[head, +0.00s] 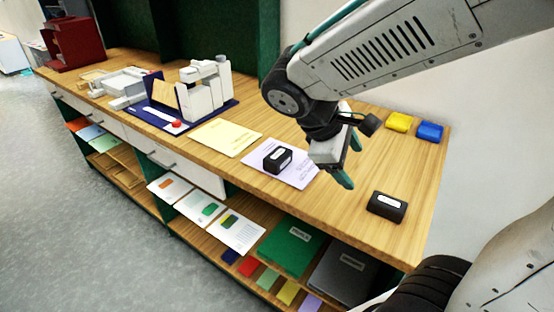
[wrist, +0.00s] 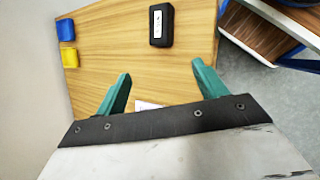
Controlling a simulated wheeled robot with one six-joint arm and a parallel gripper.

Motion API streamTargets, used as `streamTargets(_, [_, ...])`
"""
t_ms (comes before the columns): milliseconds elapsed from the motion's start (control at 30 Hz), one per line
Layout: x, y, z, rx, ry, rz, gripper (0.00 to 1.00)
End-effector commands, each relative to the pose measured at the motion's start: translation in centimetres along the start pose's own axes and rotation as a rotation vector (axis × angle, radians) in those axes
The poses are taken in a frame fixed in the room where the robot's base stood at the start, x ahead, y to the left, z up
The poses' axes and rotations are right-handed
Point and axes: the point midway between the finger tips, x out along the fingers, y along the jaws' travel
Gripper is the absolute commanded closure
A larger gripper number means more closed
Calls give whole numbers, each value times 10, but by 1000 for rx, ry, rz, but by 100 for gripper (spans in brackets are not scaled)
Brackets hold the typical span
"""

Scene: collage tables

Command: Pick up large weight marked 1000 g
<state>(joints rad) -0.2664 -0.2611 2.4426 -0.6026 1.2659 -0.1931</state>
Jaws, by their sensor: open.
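Two black block-shaped weights with white labels are on the wooden table; I cannot read either label. One black weight (head: 387,206) lies on bare wood near the table's right end. This is probably the black weight (wrist: 161,24) ahead of the fingers in the wrist view. The other black weight (head: 277,159) stands on a lilac sheet (head: 297,174), left of my gripper. My gripper (head: 349,162) is above the table between the two weights, with teal fingers apart and nothing between them. The gripper (wrist: 161,72) also shows open in the wrist view.
A yellow block (head: 399,122) and a blue block (head: 430,131) lie at the table's back right. A yellow sheet (head: 226,137) and a white device on a blue base (head: 176,118) are further left. Bare wood surrounds the right weight. Shelves below hold folders and cards.

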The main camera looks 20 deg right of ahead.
Motion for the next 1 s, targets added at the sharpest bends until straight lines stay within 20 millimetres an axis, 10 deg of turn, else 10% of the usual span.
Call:
streamTargets(300, [4,30,-112,-593,-229,402,29])
streamTargets(600, [0,14,-215,-1009,-370,714,29])
streamTargets(1000, [16,23,-241,-1104,-403,789,29])
